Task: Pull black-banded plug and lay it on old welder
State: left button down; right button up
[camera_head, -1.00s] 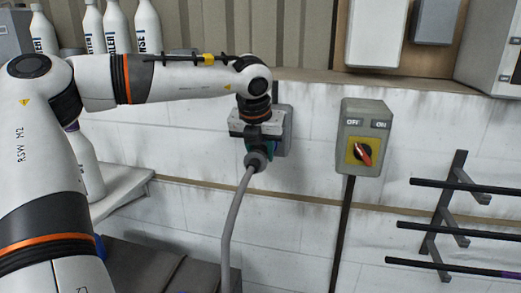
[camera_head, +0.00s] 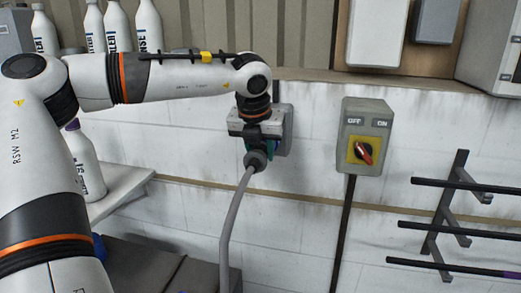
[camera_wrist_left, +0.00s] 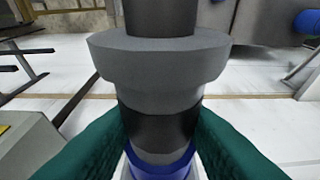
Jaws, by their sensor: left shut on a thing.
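The grey plug (camera_head: 257,160) with its thick grey cable (camera_head: 231,215) is at a grey socket box (camera_head: 286,134) on the white wall. My left gripper (camera_head: 259,146) is shut on the plug, its green fingers on both sides. In the left wrist view the plug (camera_wrist_left: 158,65) shows a wide grey collar, a black band (camera_wrist_left: 158,128) between the fingers and a blue ring (camera_wrist_left: 162,170) beyond. The arm hides much of the socket, so I cannot tell how deep the plug sits. I cannot identify the old welder for sure. My right gripper is not in view.
A switch box (camera_head: 366,118) with a red knob and OFF/ON labels is right of the socket. A rod rack (camera_head: 447,205) is farther right. White bottles (camera_head: 148,27) stand at upper left. A dark grey box-like top (camera_head: 150,266) lies low at left.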

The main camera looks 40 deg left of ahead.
aim_at(254, 153)
pick_arm(q)
jog(key=shift+s+d+f+b, duration=0.1)
jog(key=shift+s+d+b, duration=0.15)
jog(key=shift+s+b, duration=0.1)
jog(key=shift+s+d+b, duration=0.4)
jog(key=shift+s+b, duration=0.2)
jog(key=shift+s, duration=0.15)
jog(key=shift+s+d+b, duration=0.35)
jog(key=shift+s+b, duration=0.2)
jog(key=shift+s, duration=0.15)
